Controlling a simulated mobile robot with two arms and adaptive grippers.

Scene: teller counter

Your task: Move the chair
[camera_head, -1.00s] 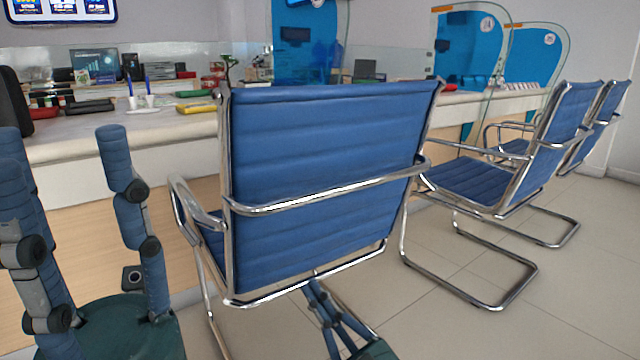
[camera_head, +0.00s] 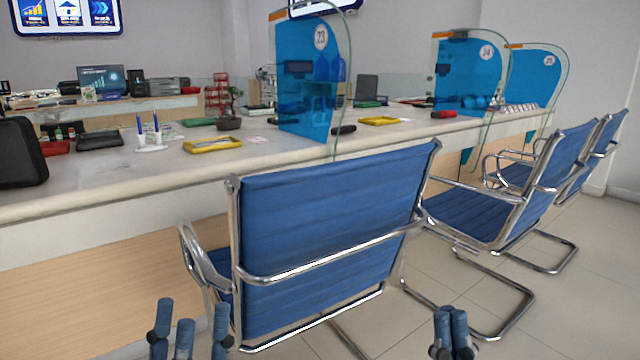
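The nearest chair (camera_head: 330,225), with a blue ribbed back and chrome frame, stands upright at the counter with its back towards me. Its left armrest (camera_head: 200,262) shows, while its seat is mostly hidden behind the back. My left gripper (camera_head: 193,318) is at the bottom edge, near the chair's lower left corner. Its blue fingers point up with a gap between them, and nothing is in it. My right gripper (camera_head: 450,325) is at the bottom edge, to the right of the chair back. Its two visible fingers stand side by side and the rest is out of frame.
The long counter (camera_head: 90,185) runs behind the chair. It carries pen holders (camera_head: 150,140), a yellow tray (camera_head: 213,145), a small plant (camera_head: 230,110) and blue dividers (camera_head: 300,100). More blue chairs (camera_head: 475,212) stand to the right. Tiled floor (camera_head: 585,300) is clear at the lower right.

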